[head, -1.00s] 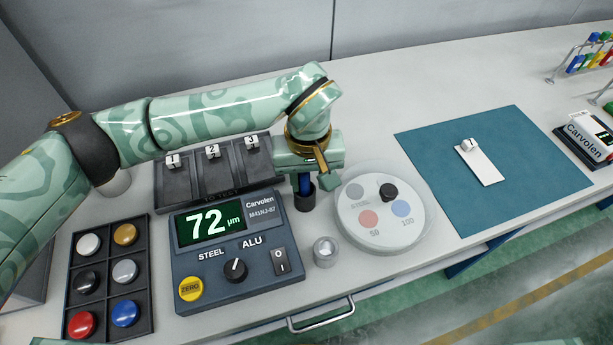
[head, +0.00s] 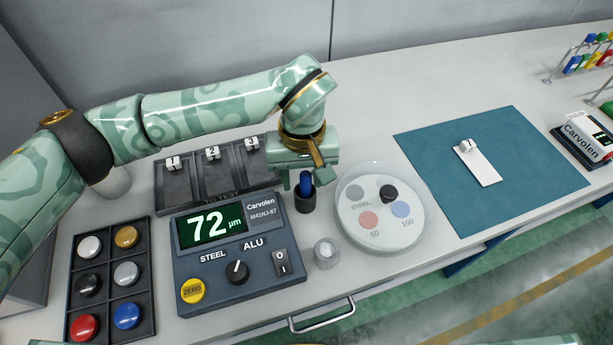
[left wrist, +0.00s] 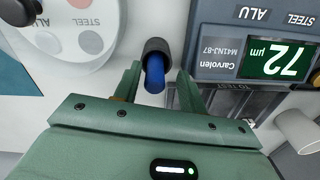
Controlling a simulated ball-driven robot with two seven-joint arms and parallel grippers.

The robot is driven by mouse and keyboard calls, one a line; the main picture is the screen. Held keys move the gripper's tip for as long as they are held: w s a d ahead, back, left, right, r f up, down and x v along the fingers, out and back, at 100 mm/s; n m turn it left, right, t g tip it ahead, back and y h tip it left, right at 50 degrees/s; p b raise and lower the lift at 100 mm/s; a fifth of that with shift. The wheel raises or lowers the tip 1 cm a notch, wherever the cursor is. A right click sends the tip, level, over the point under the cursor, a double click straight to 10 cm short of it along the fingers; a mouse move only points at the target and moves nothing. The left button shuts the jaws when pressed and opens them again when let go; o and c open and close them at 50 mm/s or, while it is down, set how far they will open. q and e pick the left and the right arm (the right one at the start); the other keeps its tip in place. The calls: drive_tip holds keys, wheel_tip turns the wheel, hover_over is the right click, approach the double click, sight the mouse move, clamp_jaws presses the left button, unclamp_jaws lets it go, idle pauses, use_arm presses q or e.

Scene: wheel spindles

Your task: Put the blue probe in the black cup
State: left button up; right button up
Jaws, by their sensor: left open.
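The blue probe (head: 306,182) stands in the black cup (head: 305,201), its blue top showing above the rim. In the left wrist view the blue probe (left wrist: 154,80) and the black cup (left wrist: 157,47) lie between and just beyond my fingers. My left gripper (head: 304,180) is open above the cup, with a finger on each side of the probe and apart from it. The probe's lower end is hidden inside the cup. My right gripper is not in view.
The gauge (head: 238,252) reading 72 stands in front left of the cup. A round disc plate (head: 375,238) is close on the right, a small clear cup (head: 326,252) in front. A three-slot tray (head: 190,190) lies behind left. A teal mat (head: 520,150) lies right.

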use_arm(q)
drive_tip(key=r, duration=0.7)
drive_tip(key=r+p, duration=0.1)
drive_tip(key=r, duration=0.3)
drive_tip(key=shift+d, duration=0.25)
